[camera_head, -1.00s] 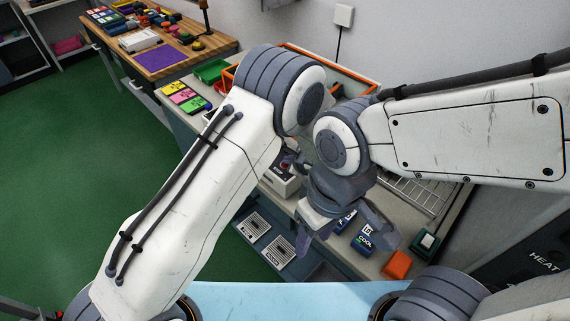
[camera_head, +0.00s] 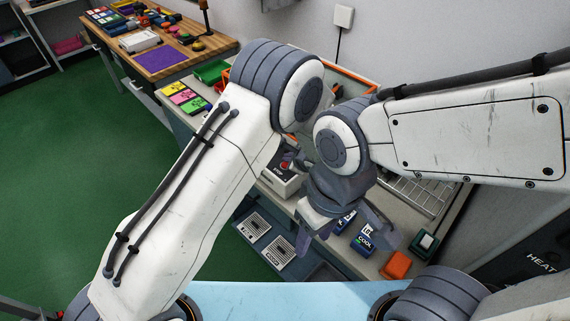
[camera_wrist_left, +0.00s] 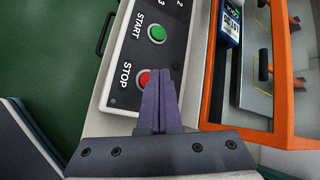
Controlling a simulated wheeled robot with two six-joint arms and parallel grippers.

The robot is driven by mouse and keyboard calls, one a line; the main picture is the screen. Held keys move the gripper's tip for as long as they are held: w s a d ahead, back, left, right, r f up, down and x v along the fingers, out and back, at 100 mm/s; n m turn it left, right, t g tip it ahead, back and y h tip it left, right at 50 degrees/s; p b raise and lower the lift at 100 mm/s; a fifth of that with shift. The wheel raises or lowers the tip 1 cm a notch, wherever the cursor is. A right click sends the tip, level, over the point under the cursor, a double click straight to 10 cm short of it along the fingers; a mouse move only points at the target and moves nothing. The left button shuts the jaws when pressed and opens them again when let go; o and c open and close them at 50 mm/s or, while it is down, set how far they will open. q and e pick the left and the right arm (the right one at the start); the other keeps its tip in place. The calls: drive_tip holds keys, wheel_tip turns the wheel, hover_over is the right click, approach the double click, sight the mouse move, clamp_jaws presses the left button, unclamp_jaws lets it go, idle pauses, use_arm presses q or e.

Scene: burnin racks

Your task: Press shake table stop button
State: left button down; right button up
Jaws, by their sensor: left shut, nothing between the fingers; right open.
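The shake table control panel (camera_wrist_left: 128,60) shows in the left wrist view with a green START button (camera_wrist_left: 157,34) and a red STOP button (camera_wrist_left: 143,78). My left gripper (camera_wrist_left: 160,72) is shut and empty. Its fingertips overlap the right side of the STOP button in that view; I cannot tell whether they touch it. In the head view, the STOP button (camera_head: 284,167) sits on a pale box on the bench, partly hidden by my arms, with my left gripper (camera_head: 291,157) close to it. My right gripper (camera_head: 345,234) is open and empty, lower and nearer.
In the head view, blue COOL packs (camera_head: 364,241), an orange block (camera_head: 397,265) and a wire rack (camera_head: 420,195) lie near my right gripper. A wooden table (camera_head: 185,55) stands at the back left.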

use_arm(q)
drive_tip(key=shift+r+p, duration=1.3)
drive_tip(key=shift+r, duration=1.25)
drive_tip(key=s+a+r+n+g, duration=0.2)
drive_tip(key=s+a+r+n, duration=0.25)
drive_tip(key=s+r, duration=0.3)
drive_tip(key=s+r+n+g+h, duration=0.2)
drive_tip(key=s+r+n+g, duration=0.1)
drive_tip(key=s, duration=1)
drive_tip(key=s+a+r+n+g+h+b, duration=0.1)
drive_tip(key=s+r+n+g+h, duration=0.2)
drive_tip(key=s+n, duration=0.4)
drive_tip(key=s+r, duration=0.1)
drive_tip(key=s, duration=0.5)
drive_tip(key=shift+s+r, duration=0.3)
drive_tip(key=shift+r, duration=0.1)
drive_tip(key=shift+a, duration=0.1)
